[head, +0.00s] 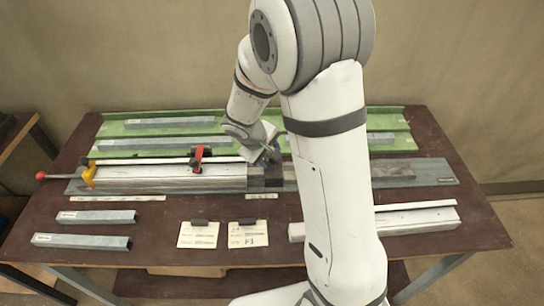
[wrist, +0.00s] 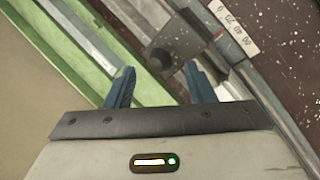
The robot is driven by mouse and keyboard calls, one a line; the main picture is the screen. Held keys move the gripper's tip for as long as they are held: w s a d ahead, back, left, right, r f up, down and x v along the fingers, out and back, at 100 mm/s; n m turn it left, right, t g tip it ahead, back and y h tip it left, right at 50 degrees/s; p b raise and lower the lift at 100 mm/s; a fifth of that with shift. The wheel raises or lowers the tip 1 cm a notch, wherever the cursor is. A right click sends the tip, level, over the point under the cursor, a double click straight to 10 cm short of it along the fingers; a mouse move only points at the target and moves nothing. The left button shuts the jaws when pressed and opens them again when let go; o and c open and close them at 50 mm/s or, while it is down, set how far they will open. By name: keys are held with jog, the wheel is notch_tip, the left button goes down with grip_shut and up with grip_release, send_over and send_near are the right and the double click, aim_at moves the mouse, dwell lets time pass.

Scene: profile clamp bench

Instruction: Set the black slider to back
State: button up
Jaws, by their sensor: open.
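The black slider appears as a dark block (head: 272,179) on the grey rail, just right of the long silver profile, partly covered by my arm in the head view. In the wrist view a dark grey piece with a rounded end (wrist: 176,50) lies ahead of the fingers and seems to be the slider. My gripper (head: 268,152) is above and near it in the head view. In the wrist view my gripper (wrist: 158,70) has its two blue fingers spread, with nothing clearly held. I cannot tell whether the fingers touch the dark piece.
A clamp with a red lever (head: 199,154) sits over the silver profile (head: 165,179). A yellow piece (head: 89,177) and red knob (head: 41,175) are at the rail's left end. Green trays (head: 160,145) lie behind. Loose profiles (head: 95,216) and cards (head: 198,235) lie in front.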

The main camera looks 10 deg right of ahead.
jog(key=shift+x, duration=1.45)
jog(key=shift+c, duration=0.4)
grip_shut()
jog(key=shift+d, duration=0.15)
